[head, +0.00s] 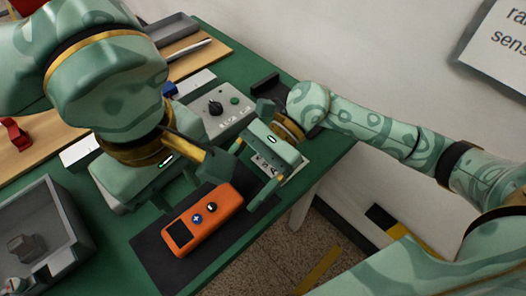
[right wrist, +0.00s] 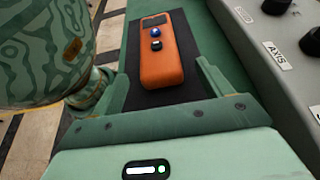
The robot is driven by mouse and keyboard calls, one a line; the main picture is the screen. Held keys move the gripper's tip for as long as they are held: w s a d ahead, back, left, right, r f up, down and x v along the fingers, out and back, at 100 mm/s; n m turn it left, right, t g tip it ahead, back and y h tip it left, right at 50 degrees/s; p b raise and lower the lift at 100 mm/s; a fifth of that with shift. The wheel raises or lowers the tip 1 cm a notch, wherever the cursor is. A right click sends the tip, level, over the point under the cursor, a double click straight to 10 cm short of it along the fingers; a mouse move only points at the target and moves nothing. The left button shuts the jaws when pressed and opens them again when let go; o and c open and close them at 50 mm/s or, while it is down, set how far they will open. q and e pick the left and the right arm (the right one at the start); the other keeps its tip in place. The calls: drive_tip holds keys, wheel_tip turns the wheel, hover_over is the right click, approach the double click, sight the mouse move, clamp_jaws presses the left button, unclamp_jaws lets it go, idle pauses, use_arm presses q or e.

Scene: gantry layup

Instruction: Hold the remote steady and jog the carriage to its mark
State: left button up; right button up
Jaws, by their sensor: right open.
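The orange remote (head: 203,219) lies on a dark mat (head: 158,252), with a dark screen and a blue and a black button on its face. It also shows in the right wrist view (right wrist: 163,62), ahead of and between my right fingers. My right gripper (head: 247,175) is open and empty, just beyond the remote's upper right end; it shows in the wrist view too (right wrist: 163,85). My left gripper (head: 178,186) is beside the remote on the left, partly hidden by its own arm, so its jaw opening is unclear. I cannot make out the carriage or its mark.
A grey control box (head: 222,122) with a black knob and green button stands behind the remote; the wrist view shows an AXIS label (right wrist: 276,56) on it. A grey bin (head: 72,225) holds a grey part at left. The green table's edge (head: 325,165) is close on the right.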

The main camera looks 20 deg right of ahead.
sight(205, 218)
drive_tip(key=shift+x, duration=1.15)
drive_tip(key=c, duration=1.2)
drive_tip(key=shift+c, duration=0.2)
drive_tip(key=shift+w, duration=0.1)
drive_tip(key=o, duration=1.2)
drive_tip(key=shift+o, duration=0.2)
